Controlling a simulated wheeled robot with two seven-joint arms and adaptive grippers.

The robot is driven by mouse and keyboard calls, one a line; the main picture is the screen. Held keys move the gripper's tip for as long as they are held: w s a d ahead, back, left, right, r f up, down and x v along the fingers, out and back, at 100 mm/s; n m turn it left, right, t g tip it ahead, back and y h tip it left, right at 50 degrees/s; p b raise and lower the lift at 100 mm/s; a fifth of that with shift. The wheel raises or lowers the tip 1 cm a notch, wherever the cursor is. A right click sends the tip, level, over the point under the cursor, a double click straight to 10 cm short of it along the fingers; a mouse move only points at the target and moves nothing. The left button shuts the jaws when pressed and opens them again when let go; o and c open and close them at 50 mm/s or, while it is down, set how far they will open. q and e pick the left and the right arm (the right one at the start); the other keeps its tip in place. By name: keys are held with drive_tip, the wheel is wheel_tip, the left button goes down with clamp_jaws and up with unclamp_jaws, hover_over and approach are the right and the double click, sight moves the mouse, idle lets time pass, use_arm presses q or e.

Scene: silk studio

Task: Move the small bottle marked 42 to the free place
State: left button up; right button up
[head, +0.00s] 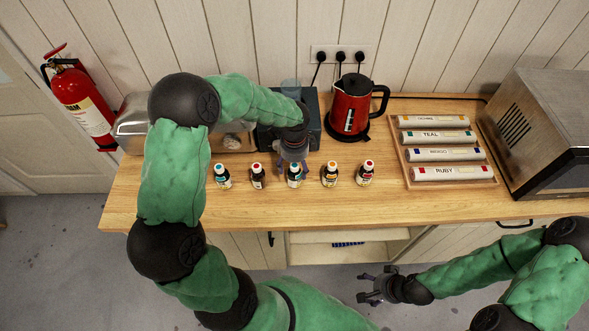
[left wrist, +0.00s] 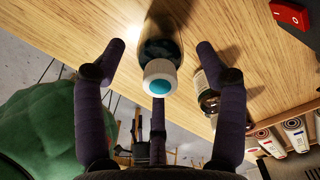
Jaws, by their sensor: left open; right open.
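Several small dark bottles stand in a row on the wooden counter, with teal (head: 222,177), red (head: 257,177), teal (head: 294,175), orange (head: 330,175) and red (head: 365,174) caps. Their numbers are too small to read, so I cannot tell which is 42. My left gripper (head: 292,165) is open at the middle teal-capped bottle. In the left wrist view a white cap with a teal top (left wrist: 160,78) lies between the spread fingers, not visibly gripped. My right gripper (head: 374,286) is open and empty, off the counter's front. I cannot pick out the free place.
A red kettle (head: 354,107) and a dark box (head: 313,112) stand behind the row. A tray (head: 401,163) of labelled tubes and a metal oven (head: 530,125) are at right. A metal appliance (head: 132,125) is at left. Counter in front of the bottles is clear.

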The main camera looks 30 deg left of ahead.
use_arm(q)
wheel_tip(320, 180, up, 10)
drive_tip(key=shift+f+p, duration=0.2)
drive_tip(key=shift+p, duration=0.2)
drive_tip(key=shift+f, duration=0.1)
